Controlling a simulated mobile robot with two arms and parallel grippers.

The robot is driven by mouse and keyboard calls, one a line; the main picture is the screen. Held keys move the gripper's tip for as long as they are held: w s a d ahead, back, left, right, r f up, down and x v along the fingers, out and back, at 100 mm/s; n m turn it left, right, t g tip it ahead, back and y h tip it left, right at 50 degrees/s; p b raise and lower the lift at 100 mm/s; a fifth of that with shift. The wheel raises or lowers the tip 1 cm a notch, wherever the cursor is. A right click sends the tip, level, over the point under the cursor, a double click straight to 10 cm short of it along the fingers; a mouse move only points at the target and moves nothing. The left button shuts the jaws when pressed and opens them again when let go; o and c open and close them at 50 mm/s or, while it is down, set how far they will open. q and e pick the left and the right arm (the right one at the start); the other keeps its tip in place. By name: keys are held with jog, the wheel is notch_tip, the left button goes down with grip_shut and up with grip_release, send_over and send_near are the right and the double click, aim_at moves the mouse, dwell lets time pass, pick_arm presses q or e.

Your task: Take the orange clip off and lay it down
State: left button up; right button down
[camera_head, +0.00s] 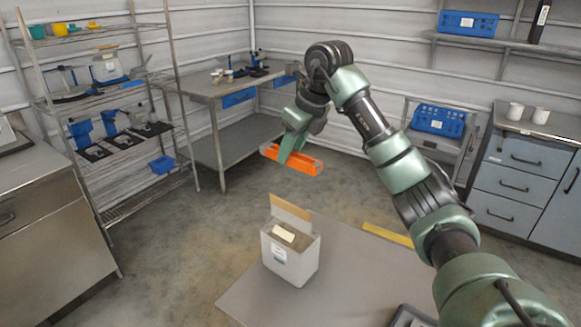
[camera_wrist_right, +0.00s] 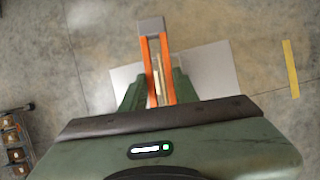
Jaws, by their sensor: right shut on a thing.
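The orange clip (camera_head: 305,164) is held in the air by my right gripper (camera_head: 287,157), above and beyond the white box. In the right wrist view the clip shows as two orange bars (camera_wrist_right: 145,50) joined by a grey end. The green fingers of my right gripper (camera_wrist_right: 159,88) close on its sides. The white box (camera_head: 283,262) stands upright on the grey table (camera_head: 345,285) with its tan top flap raised and a pale label inside its opening. The clip is clear of the box. My left gripper is not in view.
The table top around the box is mostly bare, with a dark-edged tray (camera_head: 408,316) at its front right. A yellow strip (camera_head: 388,234) lies on the floor beyond. Shelves (camera_head: 120,110) on the left and a workbench (camera_head: 225,85) behind stand apart.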

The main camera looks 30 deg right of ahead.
notch_tip(320, 180, up, 8)
jog(key=p, duration=0.7)
jog(key=shift+f, duration=0.25)
jog(key=shift+f, duration=0.15)
dwell(0.4)
